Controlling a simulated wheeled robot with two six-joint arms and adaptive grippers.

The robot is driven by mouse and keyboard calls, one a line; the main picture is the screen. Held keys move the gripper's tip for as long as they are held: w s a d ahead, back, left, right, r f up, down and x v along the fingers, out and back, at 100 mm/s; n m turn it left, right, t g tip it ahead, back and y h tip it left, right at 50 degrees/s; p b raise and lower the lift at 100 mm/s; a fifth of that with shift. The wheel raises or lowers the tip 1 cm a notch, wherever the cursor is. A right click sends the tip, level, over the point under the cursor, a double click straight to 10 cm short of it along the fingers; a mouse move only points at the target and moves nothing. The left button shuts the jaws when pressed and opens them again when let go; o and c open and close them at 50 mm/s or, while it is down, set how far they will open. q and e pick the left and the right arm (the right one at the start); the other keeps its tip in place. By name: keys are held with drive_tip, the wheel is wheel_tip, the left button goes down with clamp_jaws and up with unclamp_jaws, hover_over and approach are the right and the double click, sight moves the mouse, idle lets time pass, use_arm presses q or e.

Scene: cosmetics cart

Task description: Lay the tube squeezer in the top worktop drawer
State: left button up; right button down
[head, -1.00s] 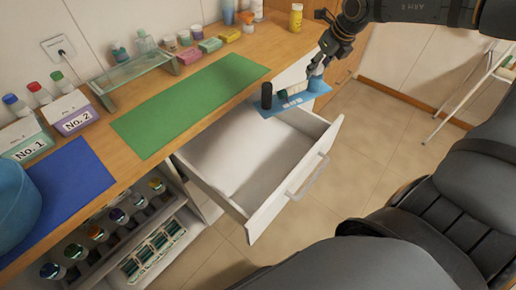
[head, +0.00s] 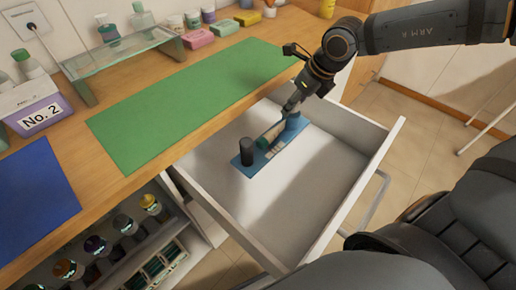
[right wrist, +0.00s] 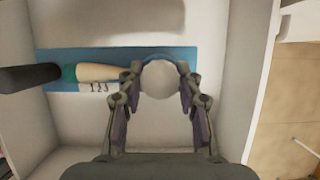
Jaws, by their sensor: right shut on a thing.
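The tube squeezer (head: 267,156) is a flat blue plate with a dark upright post at one end, a blue post at the other and a green-and-tan roller between. It is level inside the outline of the open white drawer (head: 345,217); I cannot tell whether it touches the floor. My right gripper (head: 291,107) is shut on the squeezer's blue-post end. In the right wrist view the fingers (right wrist: 159,88) flank a pale round top, and the plate (right wrist: 100,58) extends left. My left gripper is not in view.
A green mat (head: 190,98) lies on the wooden worktop beside the drawer. A glass shelf (head: 118,50), small coloured boxes and a No. 2 box (head: 40,113) stand behind it. Bottles fill a rack (head: 130,235) below. The drawer's front half is bare.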

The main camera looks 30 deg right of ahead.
sight(291, 130)
drive_tip(key=shift+s, duration=0.15)
wheel_tip(291, 130, down, 6)
drive_tip(key=shift+r+b, duration=0.15)
drive_tip(key=shift+b, duration=0.2)
drive_tip(key=f, duration=0.3)
drive_tip(key=shift+s+f+b, duration=0.2)
drive_tip(key=shift+b, duration=0.1)
drive_tip(key=shift+w+f, duration=0.2)
drive_tip(key=shift+f, duration=0.2)
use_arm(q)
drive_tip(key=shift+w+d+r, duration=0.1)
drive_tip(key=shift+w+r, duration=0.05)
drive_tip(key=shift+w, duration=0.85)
use_arm(e)
drive_tip(key=shift+s+r, duration=0.1)
drive_tip(key=c, duration=1.4)
unclamp_jaws()
drive_tip(key=o, duration=0.5)
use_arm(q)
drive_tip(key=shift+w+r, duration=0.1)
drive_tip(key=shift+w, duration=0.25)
